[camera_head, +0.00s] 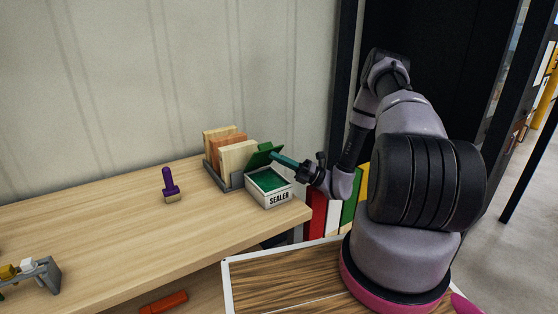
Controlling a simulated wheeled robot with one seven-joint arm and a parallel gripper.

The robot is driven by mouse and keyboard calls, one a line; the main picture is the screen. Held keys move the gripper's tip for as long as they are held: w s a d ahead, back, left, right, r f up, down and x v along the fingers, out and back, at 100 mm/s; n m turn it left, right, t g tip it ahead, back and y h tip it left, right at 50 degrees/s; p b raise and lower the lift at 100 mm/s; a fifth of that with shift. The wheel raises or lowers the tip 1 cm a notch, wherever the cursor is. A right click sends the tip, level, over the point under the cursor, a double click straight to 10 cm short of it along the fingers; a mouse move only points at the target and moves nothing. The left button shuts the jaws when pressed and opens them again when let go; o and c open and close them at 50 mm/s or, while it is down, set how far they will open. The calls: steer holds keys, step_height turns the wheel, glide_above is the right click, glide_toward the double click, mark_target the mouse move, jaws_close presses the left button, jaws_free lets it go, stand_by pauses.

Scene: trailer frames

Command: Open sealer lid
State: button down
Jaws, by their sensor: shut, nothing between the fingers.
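The sealer (270,194) is a small white box with a green inside and the word SEALER on its front. It stands near the right end of the wooden table. Its green lid (264,153) is raised at the back, tilted up and open. My gripper (287,161) is shut, with its teal fingers reaching left at the lid's right side, above the box. I cannot tell whether the fingertips touch the lid. My arm comes in from the right.
A grey rack (215,177) with several upright boards stands just left of the sealer. A purple-handled stamp (170,186) stands further left on the table (110,236). A grey holder (45,275) is at the lower left. Colored binders (333,217) stand beyond the table's right end.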

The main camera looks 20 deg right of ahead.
mark_target(270, 142)
steer(key=shift+w, duration=0.1)
steer(key=w+r+m+h, duration=0.1)
steer(key=w+a+r+m+h, duration=0.1)
steer(key=w+r+m+h, duration=0.1)
steer(key=w+m, duration=0.1)
steer(key=shift+w+a+r+t, duration=0.1)
steer(key=shift+a+r+t, duration=0.15)
steer(key=shift+r+t, duration=0.15)
steer(key=shift+w+r, duration=0.15)
steer(key=shift+w, duration=0.15)
